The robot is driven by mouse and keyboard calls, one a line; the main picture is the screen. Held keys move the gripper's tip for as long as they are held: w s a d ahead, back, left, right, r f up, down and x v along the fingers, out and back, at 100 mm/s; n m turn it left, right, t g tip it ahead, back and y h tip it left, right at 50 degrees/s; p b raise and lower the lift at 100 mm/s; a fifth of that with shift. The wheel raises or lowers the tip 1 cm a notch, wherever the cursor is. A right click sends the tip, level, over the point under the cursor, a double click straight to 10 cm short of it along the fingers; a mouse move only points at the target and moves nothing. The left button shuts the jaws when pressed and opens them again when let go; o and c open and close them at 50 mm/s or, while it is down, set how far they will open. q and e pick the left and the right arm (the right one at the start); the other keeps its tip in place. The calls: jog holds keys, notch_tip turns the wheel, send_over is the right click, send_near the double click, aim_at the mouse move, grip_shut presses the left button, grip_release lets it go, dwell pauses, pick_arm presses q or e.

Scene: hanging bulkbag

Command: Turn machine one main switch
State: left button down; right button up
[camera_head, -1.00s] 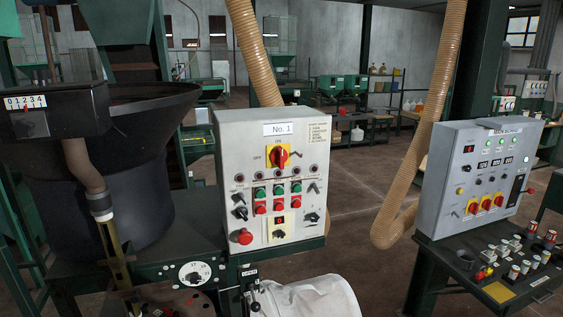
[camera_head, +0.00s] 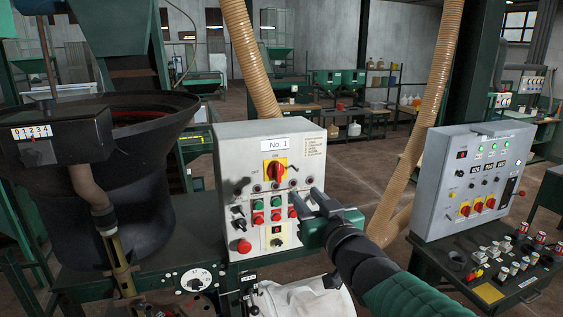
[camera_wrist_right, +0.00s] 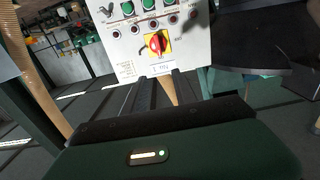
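The machine one control box (camera_head: 238,165), light grey with a "No. 1" label, stands left of centre. Its main switch (camera_head: 274,171) is a red rotary knob on a yellow plate below the label, with the handle upright. The wrist view shows the switch (camera_wrist_right: 157,43) upside down, ahead of the fingers. My right gripper (camera_head: 305,195) is in front of the box's right side, below and right of the switch, apart from it. Its two dark fingers (camera_wrist_right: 167,92) are spread with an empty gap. My left gripper is not in view.
Green and red buttons (camera_head: 258,211) and a red stop knob (camera_head: 243,246) sit below the switch. A tan hose (camera_head: 250,60) hangs behind the box. The main board (camera_head: 470,185) stands at right. A black hopper (camera_head: 130,170) is at left.

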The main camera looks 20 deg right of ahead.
aim_at(280, 167)
jog(key=w+p, duration=0.2)
jog(key=w, duration=0.3)
jog(key=w+p, duration=0.2)
jog(key=w, duration=0.4)
jog(key=w+p, duration=0.3)
jog(key=w, duration=0.2)
jog(key=shift+w+a+f, duration=0.1)
jog(key=shift+w+a, duration=0.1)
jog(key=shift+a, duration=0.1)
jog(key=shift+w+f, duration=0.1)
jog(key=shift+w, duration=0.2)
grip_shut()
